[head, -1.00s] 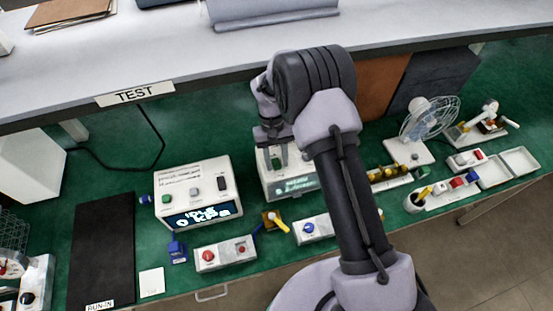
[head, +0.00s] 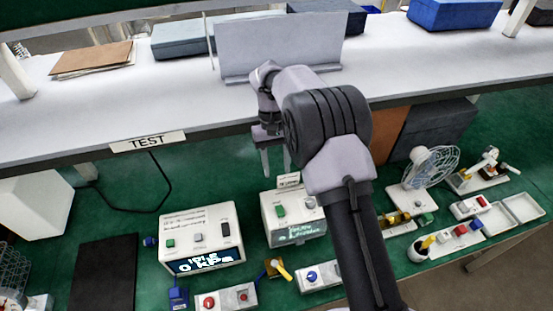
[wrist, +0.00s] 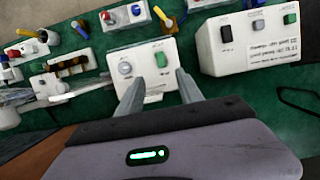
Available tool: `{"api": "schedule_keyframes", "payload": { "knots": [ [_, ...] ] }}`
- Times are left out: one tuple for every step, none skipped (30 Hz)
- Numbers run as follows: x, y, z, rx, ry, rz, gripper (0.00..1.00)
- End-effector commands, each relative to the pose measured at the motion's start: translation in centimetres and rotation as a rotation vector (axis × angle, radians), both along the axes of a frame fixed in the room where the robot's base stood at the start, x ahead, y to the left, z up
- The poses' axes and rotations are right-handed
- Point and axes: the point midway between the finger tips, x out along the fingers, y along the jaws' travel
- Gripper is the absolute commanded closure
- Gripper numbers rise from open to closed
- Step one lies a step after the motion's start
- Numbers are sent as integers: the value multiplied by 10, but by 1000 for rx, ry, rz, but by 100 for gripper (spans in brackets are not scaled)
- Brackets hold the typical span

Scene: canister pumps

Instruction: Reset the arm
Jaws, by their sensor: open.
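My gripper (head: 275,158) is open and empty in the head view, pointing down above the back of the green bench, behind a white box with a green button and a lit display (head: 294,217). In the wrist view my gripper (wrist: 158,84) has its two fingers apart, with that white box (wrist: 144,58) seen between and beyond them. Its green button and round grey knob show clear of the fingers. My arm crosses the right middle of the head view and hides part of the bench.
A shelf (head: 200,105) labelled TEST runs above the bench, close to my wrist. A white box (head: 202,238) reading 0 kPa stands left. A fan (head: 415,185) and white trays (head: 495,222) stand right. Valves and switch boxes line the front. A black mat (head: 103,270) lies left.

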Motion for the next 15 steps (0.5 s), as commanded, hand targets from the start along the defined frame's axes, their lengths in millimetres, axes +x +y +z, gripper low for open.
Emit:
{"api": "schedule_keyframes", "payload": {
  "knots": [
    [2,0,7,0,0,-1,56],
    [3,1,9,0,-1,-1,56],
    [3,1,12,0,-1,0,56],
    [3,1,13,0,0,-1,56],
    [4,1,13,1,0,0,56],
    [4,1,13,1,1,0,56],
    [4,1,13,1,1,0,56],
    [4,1,13,1,1,0,56],
    [4,1,13,1,1,0,56],
    [4,1,13,0,1,0,56],
    [4,1,13,0,1,0,56],
    [4,1,13,0,1,0,56],
    [4,1,13,0,1,0,56],
    [4,1,13,0,1,0,56],
    [4,1,13,0,1,0,56]
  ]
}}
